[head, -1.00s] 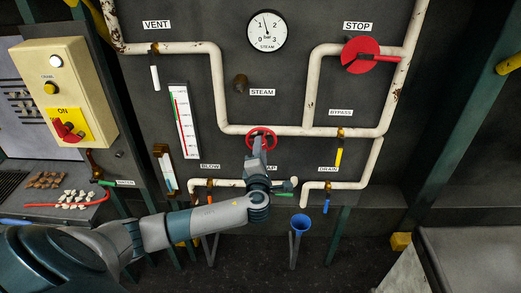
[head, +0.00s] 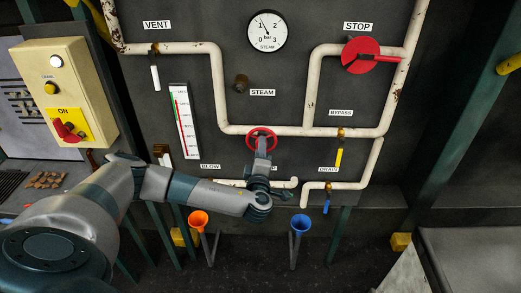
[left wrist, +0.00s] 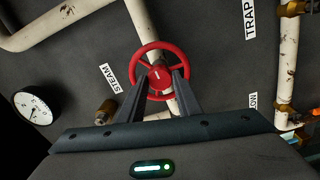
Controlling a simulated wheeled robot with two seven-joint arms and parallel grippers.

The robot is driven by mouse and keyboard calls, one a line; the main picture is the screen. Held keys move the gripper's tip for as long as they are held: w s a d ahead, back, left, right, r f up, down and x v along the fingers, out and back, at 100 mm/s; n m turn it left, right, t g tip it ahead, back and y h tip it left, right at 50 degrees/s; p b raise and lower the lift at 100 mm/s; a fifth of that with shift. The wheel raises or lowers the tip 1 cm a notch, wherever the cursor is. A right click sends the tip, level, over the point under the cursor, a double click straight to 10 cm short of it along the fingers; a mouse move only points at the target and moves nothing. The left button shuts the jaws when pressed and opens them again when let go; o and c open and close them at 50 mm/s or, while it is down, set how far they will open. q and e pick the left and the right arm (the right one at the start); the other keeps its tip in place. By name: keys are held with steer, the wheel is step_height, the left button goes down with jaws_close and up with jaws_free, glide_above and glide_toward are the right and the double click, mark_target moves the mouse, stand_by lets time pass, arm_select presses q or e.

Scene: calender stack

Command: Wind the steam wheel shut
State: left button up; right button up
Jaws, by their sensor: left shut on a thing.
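The red steam wheel (head: 262,129) sits on the cream pipe at the lower middle of the dark panel, below the STEAM label. My left gripper (head: 260,144) reaches it from below and is shut on it. In the left wrist view the wheel (left wrist: 143,54) shows its rim, spokes and hub, with a white mark near the hub. The two fingers of the gripper (left wrist: 161,78) lie over the lower half of the wheel, one on either side of the hub. The exact contact is hard to see. My right gripper is not in view.
A steam gauge (head: 267,32) reads near 1 bar. The red STOP valve (head: 361,56) is at upper right, the yellow bypass lever (head: 339,157) right of the wheel. A control box (head: 62,95) is left.

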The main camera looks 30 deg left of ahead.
arm_select(q)
steer(key=shift+f+m, duration=0.1)
steer(key=shift+m, duration=0.3)
steer(key=o, duration=1)
steer(key=shift+o, duration=0.2)
